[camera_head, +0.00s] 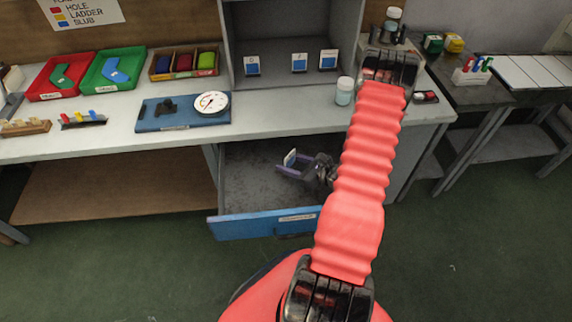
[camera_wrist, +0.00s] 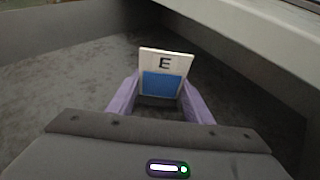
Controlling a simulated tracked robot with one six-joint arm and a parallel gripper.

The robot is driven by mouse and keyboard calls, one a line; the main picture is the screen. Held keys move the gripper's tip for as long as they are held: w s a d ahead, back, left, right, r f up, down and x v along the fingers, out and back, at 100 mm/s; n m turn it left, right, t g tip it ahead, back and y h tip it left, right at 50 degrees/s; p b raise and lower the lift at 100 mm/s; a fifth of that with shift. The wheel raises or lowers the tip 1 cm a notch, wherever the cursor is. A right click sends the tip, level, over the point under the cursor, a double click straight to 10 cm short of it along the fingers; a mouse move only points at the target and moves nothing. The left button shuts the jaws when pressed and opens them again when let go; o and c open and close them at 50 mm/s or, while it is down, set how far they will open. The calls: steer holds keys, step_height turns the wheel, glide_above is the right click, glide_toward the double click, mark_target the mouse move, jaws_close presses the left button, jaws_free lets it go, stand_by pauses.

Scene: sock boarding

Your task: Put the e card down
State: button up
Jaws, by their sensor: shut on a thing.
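The e card (camera_wrist: 162,84) is a white card with a black letter E above a blue square. My gripper (camera_wrist: 161,104) is shut on it, with one purple finger at each side. The card stands nearly upright, tilted a little in the wrist view. In the head view my gripper (camera_head: 294,172) and the e card (camera_head: 290,157) are inside the open blue-fronted drawer (camera_head: 262,223). I cannot tell whether the card's lower edge touches the drawer floor. The drawer looks otherwise empty where it shows.
The bench top (camera_head: 270,122) lies above the drawer. A grey cubby (camera_head: 285,72) on it holds several similar cards. A blue board with a dial gauge (camera_head: 211,103) is to the left. My red arm hides part of the right side.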

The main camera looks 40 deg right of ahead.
mark_target(290, 164)
steer(key=shift+x, duration=0.75)
steer(key=shift+f, duration=0.3)
steer(key=o, duration=1)
steer(key=shift+f, duration=0.1)
steer(key=shift+s, duration=0.1)
steer(key=shift+v, duration=3.7)
